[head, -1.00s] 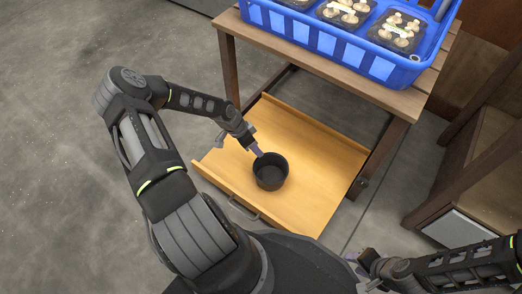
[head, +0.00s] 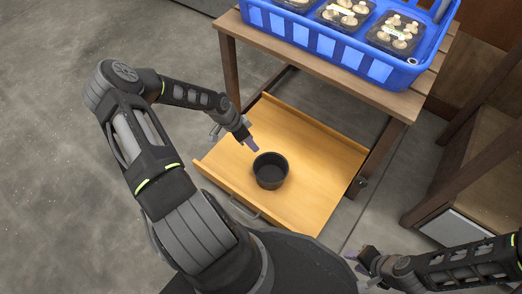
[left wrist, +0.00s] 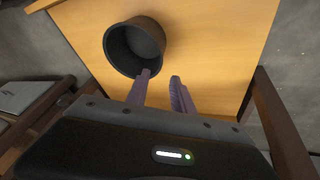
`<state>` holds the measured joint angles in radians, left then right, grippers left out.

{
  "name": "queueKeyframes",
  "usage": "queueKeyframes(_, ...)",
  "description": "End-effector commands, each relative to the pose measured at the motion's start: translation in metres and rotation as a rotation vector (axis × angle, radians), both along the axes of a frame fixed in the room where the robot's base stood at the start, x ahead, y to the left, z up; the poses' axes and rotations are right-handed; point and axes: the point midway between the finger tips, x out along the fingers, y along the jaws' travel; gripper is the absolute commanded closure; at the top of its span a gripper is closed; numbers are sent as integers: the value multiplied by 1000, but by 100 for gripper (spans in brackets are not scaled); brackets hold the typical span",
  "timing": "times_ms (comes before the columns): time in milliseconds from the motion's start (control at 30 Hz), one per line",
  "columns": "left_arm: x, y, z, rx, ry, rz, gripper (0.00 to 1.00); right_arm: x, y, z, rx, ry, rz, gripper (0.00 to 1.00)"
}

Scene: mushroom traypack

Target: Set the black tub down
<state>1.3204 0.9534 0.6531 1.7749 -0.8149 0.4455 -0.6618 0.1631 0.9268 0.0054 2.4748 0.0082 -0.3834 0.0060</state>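The black tub (head: 270,171) stands upright and looks empty on the pulled-out wooden drawer (head: 318,145). In the left wrist view the tub (left wrist: 135,46) is at the upper left, just beyond the left fingertip. My left gripper (head: 252,146) is up and to the left of the tub in the head view. Its two fingers (left wrist: 160,76) are apart with nothing between them, clear of the tub's wall or nearly so. My right gripper (head: 361,255) is at the lower right, away from the tub, its small fingers seemingly apart and empty.
A blue crate (head: 318,42) with several mushroom trays stands on the wooden table (head: 395,102) above the drawer. The table's legs flank the drawer. A brown wooden shelf (head: 478,190) is at the right. Bare drawer surface surrounds the tub.

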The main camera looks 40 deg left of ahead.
Motion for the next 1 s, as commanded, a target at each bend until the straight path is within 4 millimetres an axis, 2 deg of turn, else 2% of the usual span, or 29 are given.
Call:
queueKeyframes(167, 1, -2, 0, -2, 0, -1, 71, 0, 0, 0, 0, 0, 0, 64)
queueKeyframes(267, 4, -17, 0, -20, 2, 1, 71, 0, 0, 0, 0, 0, 0, 64)
queueKeyframes(367, 10, -52, 0, -64, 6, 4, 71, 0, 0, 0, 0, 0, 0, 64)
queueKeyframes(467, 13, -112, 1, -133, 25, 20, 71, 0, 0, 0, 0, 0, 0, 64)
queueKeyframes(533, 9, -164, 3, -190, 57, 48, 71, 0, 0, 0, 0, 0, 0, 64)
queueKeyframes(600, -5, -215, 5, -239, 105, 92, 71, 0, 0, 0, 0, 0, 0, 64)
queueKeyframes(700, -36, -274, 6, -273, 189, 178, 71, 0, 0, 0, 0, 0, 0, 64)
queueKeyframes(733, -47, -287, 6, -274, 215, 207, 71, 0, 0, 0, 0, 0, 0, 64)
queueKeyframes(833, -83, -314, 5, -250, 281, 310, 71, 0, 0, 0, 0, 0, 0, 64)
queueKeyframes(900, -104, -321, 5, -220, 308, 378, 71, 0, 0, 0, 0, 0, 0, 64)
queueKeyframes(1000, -125, -320, 5, -176, 325, 456, 71, 0, 0, 0, 0, 0, 0, 64)
